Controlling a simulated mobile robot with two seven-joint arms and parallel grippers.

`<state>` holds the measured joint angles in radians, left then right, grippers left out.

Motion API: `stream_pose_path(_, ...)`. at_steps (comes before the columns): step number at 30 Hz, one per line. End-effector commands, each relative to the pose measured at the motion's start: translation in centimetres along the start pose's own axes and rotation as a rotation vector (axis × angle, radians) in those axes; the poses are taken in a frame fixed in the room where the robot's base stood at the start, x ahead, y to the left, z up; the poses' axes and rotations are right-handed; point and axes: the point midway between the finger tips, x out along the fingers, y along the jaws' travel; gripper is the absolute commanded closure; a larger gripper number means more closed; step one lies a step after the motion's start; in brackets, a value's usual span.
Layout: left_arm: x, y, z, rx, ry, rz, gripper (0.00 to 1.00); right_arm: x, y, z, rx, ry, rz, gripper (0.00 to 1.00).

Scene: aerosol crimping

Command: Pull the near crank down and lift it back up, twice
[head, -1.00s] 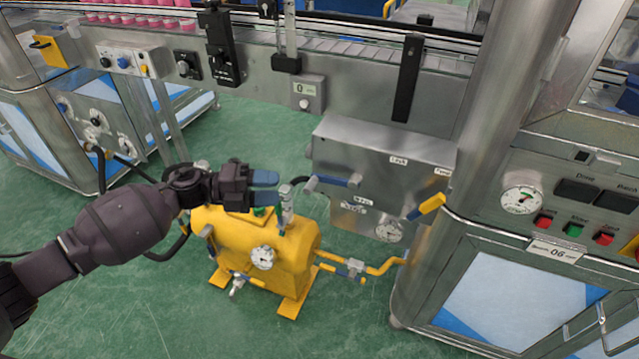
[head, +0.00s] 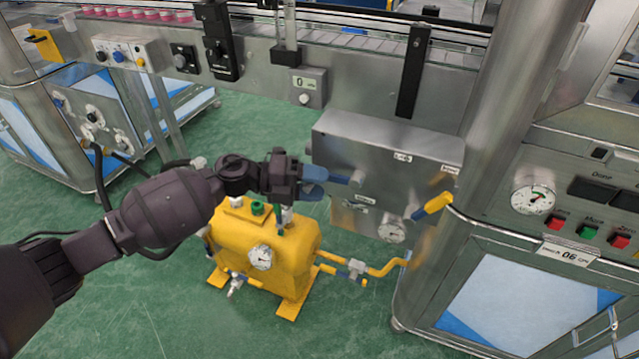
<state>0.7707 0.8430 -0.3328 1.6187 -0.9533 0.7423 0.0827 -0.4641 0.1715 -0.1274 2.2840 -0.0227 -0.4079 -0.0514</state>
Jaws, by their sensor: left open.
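A crank with a blue handle (head: 339,179) sticks out to the left from the front of a steel box (head: 384,143) under the conveyor. A second crank with a yellow handle (head: 433,205) is at the box's right end, tilted up to the right. My left gripper (head: 313,181) is open at the free left end of the blue handle, its blue fingertips overlapping that end. The fingers hide the end, and I cannot tell whether they touch it. My right gripper is out of view.
A yellow tank (head: 265,240) with a gauge and pipes stands on the green floor below my left gripper. A steel column (head: 478,130) and a control panel (head: 560,195) stand to the right. A small counter box (head: 308,87) hangs above.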

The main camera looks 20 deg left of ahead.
Motion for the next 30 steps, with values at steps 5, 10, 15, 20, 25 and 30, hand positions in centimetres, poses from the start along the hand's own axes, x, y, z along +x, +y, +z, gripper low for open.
stream_pose_path(5, 0.74, 0.01, 0.00, 0.000, 0.000, 0.000, 0.55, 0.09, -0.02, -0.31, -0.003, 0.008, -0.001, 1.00)
stream_pose_path(10, 0.77, -0.03, 0.01, 0.000, -0.001, 0.000, 0.55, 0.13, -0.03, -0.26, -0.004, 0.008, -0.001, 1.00)
stream_pose_path(15, 0.76, -0.03, 0.00, 0.000, -0.001, 0.000, 0.69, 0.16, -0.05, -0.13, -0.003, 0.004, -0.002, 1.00)
stream_pose_path(20, 0.74, 0.05, -0.01, 0.000, -0.001, 0.001, 0.93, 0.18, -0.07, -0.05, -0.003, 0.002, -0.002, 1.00)
stream_pose_path(25, 0.75, 0.20, -0.05, -0.002, 0.000, 0.003, 1.00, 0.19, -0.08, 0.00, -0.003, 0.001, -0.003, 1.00)
stream_pose_path(30, 0.76, 0.43, -0.12, -0.005, 0.000, 0.004, 1.00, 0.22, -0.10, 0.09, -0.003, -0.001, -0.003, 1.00)
